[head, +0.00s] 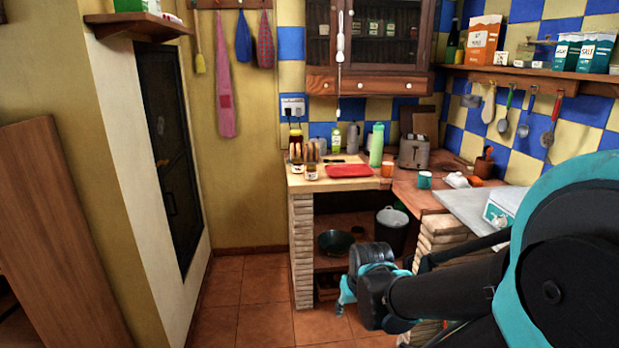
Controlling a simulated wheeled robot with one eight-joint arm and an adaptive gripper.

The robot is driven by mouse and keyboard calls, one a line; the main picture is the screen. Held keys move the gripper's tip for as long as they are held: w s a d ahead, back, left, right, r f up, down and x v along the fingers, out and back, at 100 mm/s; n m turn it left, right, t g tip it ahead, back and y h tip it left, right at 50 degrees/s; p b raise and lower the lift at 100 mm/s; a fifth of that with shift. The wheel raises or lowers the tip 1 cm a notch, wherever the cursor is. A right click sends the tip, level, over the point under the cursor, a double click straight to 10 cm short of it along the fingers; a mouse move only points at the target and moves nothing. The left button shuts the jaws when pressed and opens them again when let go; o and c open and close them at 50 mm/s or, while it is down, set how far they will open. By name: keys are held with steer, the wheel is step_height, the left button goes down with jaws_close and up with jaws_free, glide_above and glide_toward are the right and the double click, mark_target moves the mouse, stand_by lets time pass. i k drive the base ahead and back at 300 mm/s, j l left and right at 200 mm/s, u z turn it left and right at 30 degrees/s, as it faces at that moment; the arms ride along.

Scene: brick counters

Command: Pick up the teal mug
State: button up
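The teal mug (424,181) stands on the wooden counter (400,199), right of the corner and in front of the toaster. It looks small and upright. My gripper (343,301) is at the end of my arm, low in front of the counter's open shelf and well below the counter top. It is apart from the mug and points down and to the left. Its fingers are small and partly hidden by the wrist, so its opening is unclear.
An orange cup (387,169) and a green bottle (376,145) stand left of the mug. A toaster (413,152) is behind it, and a white cloth-like item (455,180) is right of it. A red board (349,171) lies further left. The tiled floor (240,295) at left is clear.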

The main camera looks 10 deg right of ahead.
mark_target(424, 177)
steer(key=i+z, duration=0.2)
steer(key=z, duration=0.25)
steer(key=i+j+z, duration=0.15)
steer(key=z, duration=0.3)
steer(key=i+j+z, duration=0.15)
steer(key=z, duration=0.35)
